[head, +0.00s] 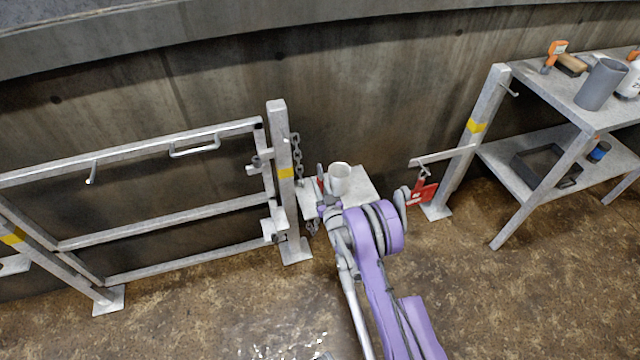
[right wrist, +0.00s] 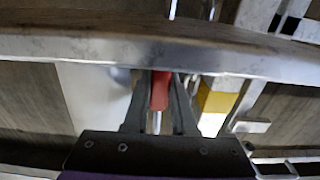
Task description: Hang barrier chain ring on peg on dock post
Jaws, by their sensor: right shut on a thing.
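The grey barrier chain (head: 297,152) hangs from the upper part of the post with a yellow band (head: 279,150), beside the gate. A lower length of chain (head: 312,228) shows near my right gripper (head: 322,201). In the right wrist view my right gripper (right wrist: 160,108) is shut on a red piece (right wrist: 160,90). I cannot tell whether this piece belongs to the chain's ring; no ring shows clearly. Another yellow-banded post (head: 486,115) stands to the right, with a small peg (head: 511,90) near its top. I cannot tell which is the dock post. My left gripper is not in view.
A metal gate (head: 160,225) stands at left. A white cup (head: 340,178) sits on a low grey surface (head: 360,190) behind my gripper. A red tagged item (head: 422,192) is under a bar (head: 442,156). A shelf (head: 530,165) is at right.

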